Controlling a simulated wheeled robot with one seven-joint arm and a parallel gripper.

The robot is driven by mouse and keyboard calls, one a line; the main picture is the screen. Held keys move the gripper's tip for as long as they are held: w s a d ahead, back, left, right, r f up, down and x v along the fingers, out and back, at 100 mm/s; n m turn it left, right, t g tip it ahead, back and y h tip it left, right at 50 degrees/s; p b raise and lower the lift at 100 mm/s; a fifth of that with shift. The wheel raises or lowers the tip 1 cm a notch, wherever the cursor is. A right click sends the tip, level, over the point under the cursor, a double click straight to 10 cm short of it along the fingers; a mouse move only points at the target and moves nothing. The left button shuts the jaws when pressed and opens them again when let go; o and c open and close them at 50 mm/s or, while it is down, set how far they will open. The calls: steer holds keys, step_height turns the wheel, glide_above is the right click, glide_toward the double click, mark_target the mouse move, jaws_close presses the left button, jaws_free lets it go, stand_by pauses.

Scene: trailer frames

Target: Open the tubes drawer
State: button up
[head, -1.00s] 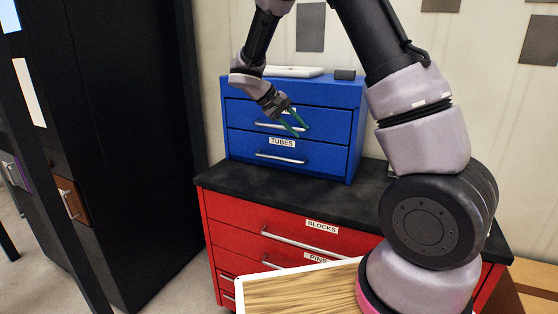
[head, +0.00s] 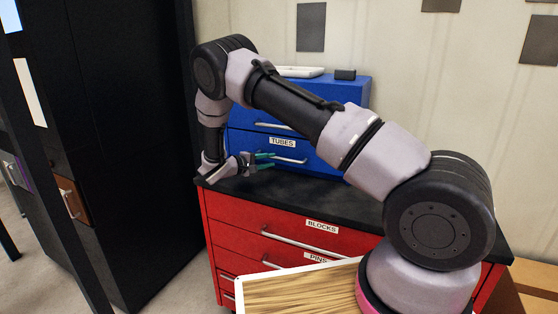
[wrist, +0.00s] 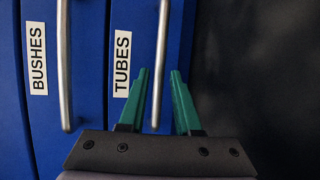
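The tubes drawer (head: 318,157) is the lower drawer of the blue cabinet, with a "TUBES" label and a horizontal metal handle (head: 293,160). It looks shut. My gripper (head: 272,160) is at the left end of that handle, with its teal fingers pointing along the drawer front. In the wrist view the scene is turned sideways. There my gripper (wrist: 160,72) is open, and the tubes handle (wrist: 163,35) runs between the two fingers in the picture. I cannot tell whether either finger touches it. My arm hides part of the cabinet in the head view.
The bushes drawer (wrist: 38,105) lies above the tubes drawer, with its own handle (wrist: 65,60). The cabinet stands on a dark countertop (head: 290,199) over red drawers (head: 235,220). A tall black cabinet (head: 130,130) stands at the left.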

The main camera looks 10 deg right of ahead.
mark_target(278, 159)
steer(key=shift+x, duration=2.7)
jaws_close()
